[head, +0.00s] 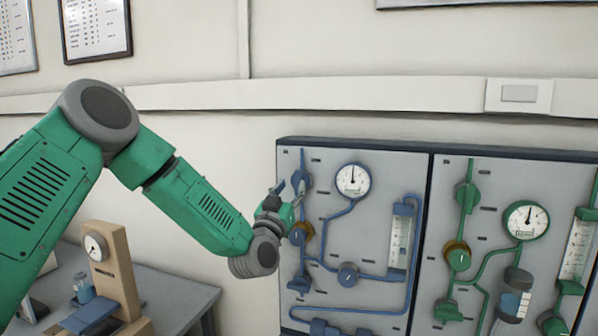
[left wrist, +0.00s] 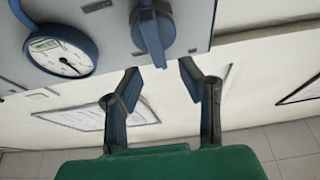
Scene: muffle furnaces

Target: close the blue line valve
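The blue line runs over the left grey panel (head: 325,245). Its top valve (head: 301,181), with a blue handle, is near the panel's upper left corner. The valve also shows at the top of the left wrist view (left wrist: 150,30), its handle running down the picture toward the space between my fingers. My left gripper (head: 288,190) is open beside this valve, partly overlapping it in the head view. In the left wrist view its two fingers (left wrist: 160,72) are apart with nothing between them; contact with the handle cannot be told. My right gripper is not in view.
Below are a brass-ringed blue valve (head: 298,234), another blue valve (head: 299,283) and a round blue knob (head: 348,274). A blue gauge (head: 352,180) sits right of the top valve. The green line's panel (head: 480,225) adjoins on the right. A bench (head: 180,295) stands lower left.

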